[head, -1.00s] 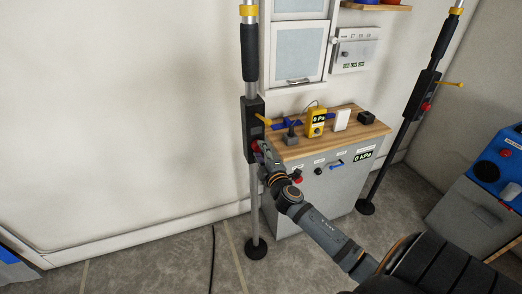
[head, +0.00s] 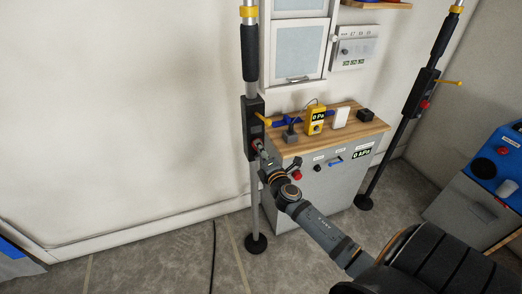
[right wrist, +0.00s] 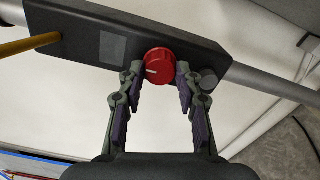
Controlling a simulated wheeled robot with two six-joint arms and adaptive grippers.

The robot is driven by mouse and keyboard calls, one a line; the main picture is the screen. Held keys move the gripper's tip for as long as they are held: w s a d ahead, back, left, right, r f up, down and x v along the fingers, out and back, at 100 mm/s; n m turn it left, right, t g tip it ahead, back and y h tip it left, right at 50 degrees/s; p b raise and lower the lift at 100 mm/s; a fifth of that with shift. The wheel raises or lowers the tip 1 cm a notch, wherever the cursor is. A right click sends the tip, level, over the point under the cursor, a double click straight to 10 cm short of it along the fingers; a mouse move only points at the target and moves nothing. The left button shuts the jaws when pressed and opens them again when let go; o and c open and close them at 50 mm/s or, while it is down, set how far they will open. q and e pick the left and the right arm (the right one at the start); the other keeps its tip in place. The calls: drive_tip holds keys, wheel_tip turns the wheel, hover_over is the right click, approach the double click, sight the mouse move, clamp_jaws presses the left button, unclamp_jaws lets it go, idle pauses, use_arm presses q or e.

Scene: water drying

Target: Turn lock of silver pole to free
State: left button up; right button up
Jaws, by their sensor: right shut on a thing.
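The silver pole (head: 255,200) stands upright on the left, on a round black foot. Its black lock box (head: 250,109) carries a red knob (head: 257,143) low down and a yellow lever on its side. In the right wrist view the red knob (right wrist: 159,66) has a white mark pointing left, and the lock box (right wrist: 95,38) lies slanted across the top. My right gripper (head: 261,150) reaches the knob. In the wrist view its fingertips (right wrist: 158,72) are closed on opposite sides of the knob. My left gripper is out of view.
A grey cabinet (head: 318,187) with a wooden top stands right behind the pole, with a yellow gauge (head: 316,120) on it. A second pole with a lock box (head: 419,96) stands at the right. The floor at left is largely clear.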

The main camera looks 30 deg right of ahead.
drive_tip(key=shift+f, duration=0.1)
drive_tip(key=o, duration=1.1)
drive_tip(key=shift+o, duration=0.2)
drive_tip(key=v, duration=1.2)
